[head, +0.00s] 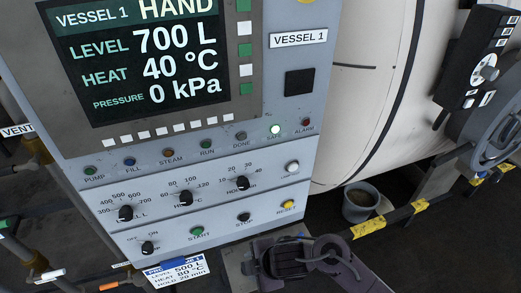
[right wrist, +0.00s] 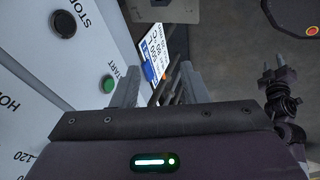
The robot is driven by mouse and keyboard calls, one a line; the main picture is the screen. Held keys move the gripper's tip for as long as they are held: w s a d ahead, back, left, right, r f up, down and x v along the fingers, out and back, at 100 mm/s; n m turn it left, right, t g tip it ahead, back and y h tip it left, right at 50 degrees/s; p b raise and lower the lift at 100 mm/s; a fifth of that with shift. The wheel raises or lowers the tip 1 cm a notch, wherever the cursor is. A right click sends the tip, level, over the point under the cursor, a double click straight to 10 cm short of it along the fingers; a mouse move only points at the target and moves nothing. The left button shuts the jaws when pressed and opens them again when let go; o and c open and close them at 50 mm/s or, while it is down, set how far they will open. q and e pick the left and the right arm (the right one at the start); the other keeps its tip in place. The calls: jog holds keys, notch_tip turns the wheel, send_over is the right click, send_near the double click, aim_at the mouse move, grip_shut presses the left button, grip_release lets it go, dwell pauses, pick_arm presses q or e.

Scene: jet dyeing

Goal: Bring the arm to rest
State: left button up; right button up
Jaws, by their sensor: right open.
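My right arm comes in at the bottom of the head view, in front of the lower edge of the control panel (head: 225,215). My right gripper (right wrist: 158,82) shows in the right wrist view with its two grey fingers apart and nothing between them that it holds. The panel face, with the green START button (right wrist: 108,84) and dark STOP button (right wrist: 64,23), lies to its left in that view. A blue and white card (right wrist: 153,50) shows beyond the fingers. My left gripper is in neither view.
The screen (head: 145,55) reads VESSEL 1, HAND, 700 L, 40 °C, 0 kPa. The SAFE lamp (head: 275,129) is lit. A pale vessel (head: 365,100), a grey bucket (head: 360,204) and a yellow-black rail (head: 412,209) stand right of the panel. Pipes (head: 35,155) run at left.

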jog(key=d+r+m+t+h, duration=0.2)
jog(key=d+r+m, duration=0.45)
jog(key=m, duration=0.25)
jog(key=s+d+m+g+h, duration=0.1)
jog(key=s+d+m, duration=0.35)
jog(key=d, duration=0.25)
jog(key=s+d+m+g+h, duration=0.1)
jog(key=s+d+m+h, duration=0.1)
jog(key=s+d+m, duration=0.35)
notch_tip(320, 180, down, 33)
jog(key=d+g+b, duration=0.2)
jog(key=b, duration=0.3)
jog(key=s+d+f+b, duration=0.2)
jog(key=s+f, duration=0.8)
jog(key=f, duration=0.1)
jog(key=s+d+f+b, duration=0.1)
jog(key=s+f+b, duration=0.1)
jog(key=s+f, duration=0.8)
notch_tip(320, 180, down, 3)
jog(key=shift+s+d+r+g, duration=0.2)
jog(key=shift+s+d+g, duration=0.1)
jog(key=shift+d+g, duration=0.1)
